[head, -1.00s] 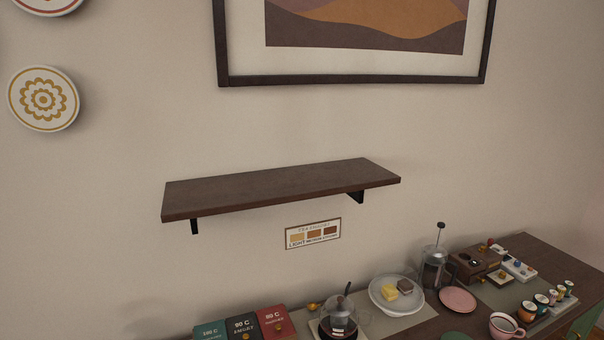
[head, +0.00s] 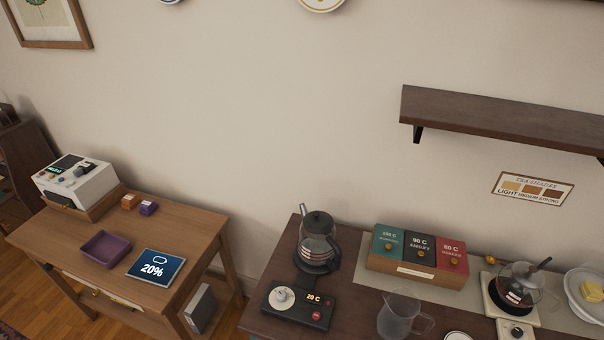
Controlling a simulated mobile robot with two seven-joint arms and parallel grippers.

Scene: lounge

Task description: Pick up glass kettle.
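The glass kettle (head: 319,243) stands upright on a dark round base at the left end of the dark wooden counter. It has a black lid with a knob and a dark handle on its right side. A black control panel (head: 297,305) with a knob, a lit "20 C" display and a red button lies just in front of it. Neither of my grippers is in view.
Right of the kettle stands a box with teal, black and red temperature panels (head: 416,257). A clear pitcher (head: 398,316) stands in front. Another glass pot (head: 517,286) is farther right. A shelf (head: 500,118) hangs above right. A wooden side table (head: 190,235) is left.

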